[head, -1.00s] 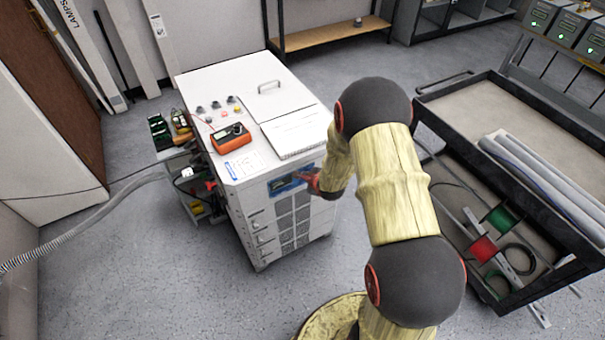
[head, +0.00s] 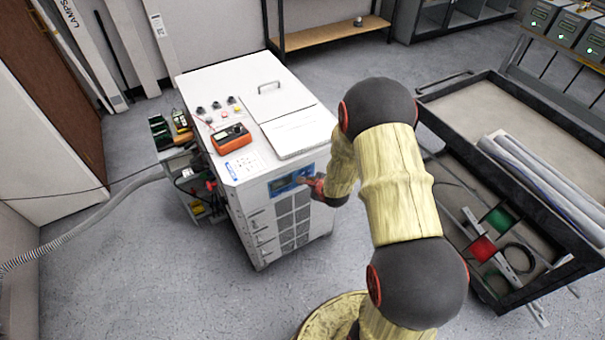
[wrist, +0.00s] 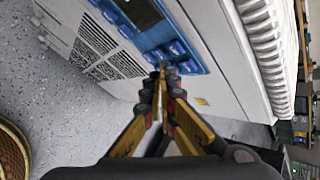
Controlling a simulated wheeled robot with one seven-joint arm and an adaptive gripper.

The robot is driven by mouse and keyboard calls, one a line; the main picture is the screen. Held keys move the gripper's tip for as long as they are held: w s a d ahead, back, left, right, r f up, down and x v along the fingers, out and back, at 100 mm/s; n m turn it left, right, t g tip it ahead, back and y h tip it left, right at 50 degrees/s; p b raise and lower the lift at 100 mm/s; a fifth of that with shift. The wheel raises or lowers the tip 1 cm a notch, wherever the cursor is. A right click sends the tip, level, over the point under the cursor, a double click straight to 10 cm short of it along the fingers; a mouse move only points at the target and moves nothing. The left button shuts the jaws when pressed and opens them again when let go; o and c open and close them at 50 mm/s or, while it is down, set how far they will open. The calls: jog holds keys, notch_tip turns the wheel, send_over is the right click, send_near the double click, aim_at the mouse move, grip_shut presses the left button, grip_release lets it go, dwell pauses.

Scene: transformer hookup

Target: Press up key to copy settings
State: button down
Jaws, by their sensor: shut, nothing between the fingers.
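The blue control panel (head: 289,183) with its dark display sits on the front face of the white cabinet (head: 262,215), near the top. The panel also shows in the wrist view (wrist: 157,32), with a row of blue keys beside the display. My gripper (head: 303,182) is shut and empty, its fingertips at the right part of the panel. In the wrist view the closed fingertips (wrist: 165,70) are over or against the keys at one end of the panel. They hide part of the keys, and I cannot tell which key they are on or whether they touch it.
An orange meter (head: 231,139) and papers (head: 297,133) lie on the cabinet top. A black cart (head: 520,110) with grey pipes and cable spools is at the right. Grey floor is clear in front.

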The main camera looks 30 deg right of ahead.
jog(key=s+p, duration=0.1)
jog(key=s, duration=0.3)
jog(key=shift+s, duration=0.1)
dwell(1.1)
